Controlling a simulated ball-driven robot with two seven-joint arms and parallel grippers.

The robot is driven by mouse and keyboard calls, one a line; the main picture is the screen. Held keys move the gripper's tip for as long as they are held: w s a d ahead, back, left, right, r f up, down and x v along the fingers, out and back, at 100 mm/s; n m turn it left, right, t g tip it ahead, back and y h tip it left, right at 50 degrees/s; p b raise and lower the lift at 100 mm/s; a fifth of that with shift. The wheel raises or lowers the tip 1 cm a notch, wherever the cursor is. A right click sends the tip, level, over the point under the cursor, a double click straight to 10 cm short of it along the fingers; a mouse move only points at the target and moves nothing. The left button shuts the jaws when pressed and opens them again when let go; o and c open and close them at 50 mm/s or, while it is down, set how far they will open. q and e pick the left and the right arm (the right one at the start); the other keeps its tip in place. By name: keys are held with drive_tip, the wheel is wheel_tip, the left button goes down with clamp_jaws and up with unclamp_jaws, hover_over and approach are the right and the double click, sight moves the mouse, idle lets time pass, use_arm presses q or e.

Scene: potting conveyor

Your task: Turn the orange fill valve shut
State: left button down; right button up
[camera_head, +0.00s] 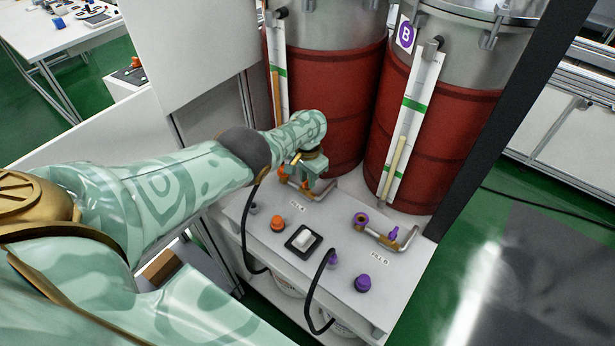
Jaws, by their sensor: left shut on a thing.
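The orange fill valve (305,189) sits on a bent metal pipe at the back left of the grey panel (332,266), in front of the left tank. My left gripper (307,178) reaches down on it from the left and is shut on it. The fingers and wrist cover much of the handle, so I cannot tell how far it is turned. My right gripper is not in view.
Two red and metal tanks (335,95) (440,120) with level gauges stand behind the panel. A purple valve (393,233), an orange knob (278,223), a white switch (303,240) and a purple knob (362,283) are on the panel. A dark post (500,120) rises at right.

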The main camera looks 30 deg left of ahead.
use_arm(q)
drive_tip(key=shift+n, duration=0.6)
drive_tip(key=c, duration=1.5)
unclamp_jaws()
wheel_tip(320, 180, up, 16)
drive_tip(key=p, duration=1.3)
drive_tip(key=shift+r+p, duration=0.15)
drive_tip(key=shift+p, duration=0.15)
